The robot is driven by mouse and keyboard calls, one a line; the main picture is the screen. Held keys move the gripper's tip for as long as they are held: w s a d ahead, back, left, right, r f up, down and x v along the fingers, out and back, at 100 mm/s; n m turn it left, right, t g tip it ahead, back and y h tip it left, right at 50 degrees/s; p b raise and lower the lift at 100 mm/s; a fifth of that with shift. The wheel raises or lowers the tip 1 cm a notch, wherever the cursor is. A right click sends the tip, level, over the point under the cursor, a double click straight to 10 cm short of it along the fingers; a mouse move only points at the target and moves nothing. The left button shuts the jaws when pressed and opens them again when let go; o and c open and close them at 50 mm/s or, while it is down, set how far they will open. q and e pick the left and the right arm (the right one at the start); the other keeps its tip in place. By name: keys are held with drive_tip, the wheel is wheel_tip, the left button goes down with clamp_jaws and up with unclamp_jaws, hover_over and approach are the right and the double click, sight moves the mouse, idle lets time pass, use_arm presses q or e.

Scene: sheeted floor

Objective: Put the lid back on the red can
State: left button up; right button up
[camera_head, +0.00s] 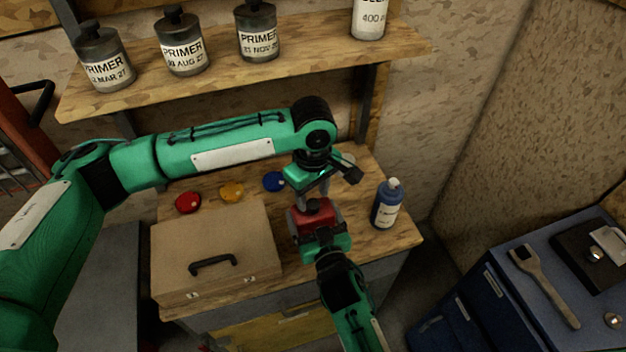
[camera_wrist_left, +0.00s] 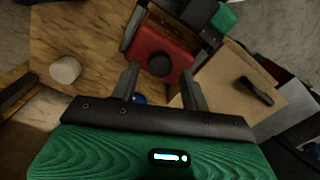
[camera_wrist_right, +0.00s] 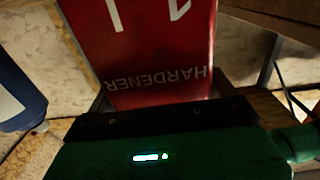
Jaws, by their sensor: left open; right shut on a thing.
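The red can (camera_head: 316,219) stands at the front of the wooden bench, its HARDENER label filling the right wrist view (camera_wrist_right: 150,50). My right gripper (camera_head: 318,230) is shut on the can from the front. A dark round part on the can's top shows in the left wrist view (camera_wrist_left: 160,65); I cannot tell whether it is an open mouth or a cap. My left gripper (camera_head: 313,190) is open and empty just above and behind the can, pointing down. A red lid (camera_head: 188,202), a yellow lid (camera_head: 231,191) and a blue lid (camera_head: 274,181) lie in a row.
A tan case (camera_head: 215,240) with a black handle sits left of the can. A blue bottle (camera_head: 386,206) stands to the right, and a small pale cylinder (camera_wrist_left: 65,70) stands behind. A shelf (camera_head: 230,70) with several bottles runs above. A blue cabinet (camera_head: 500,290) is at right.

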sight(313, 225)
use_arm(q)
drive_tip(key=shift+f, duration=1.2)
clamp_jaws()
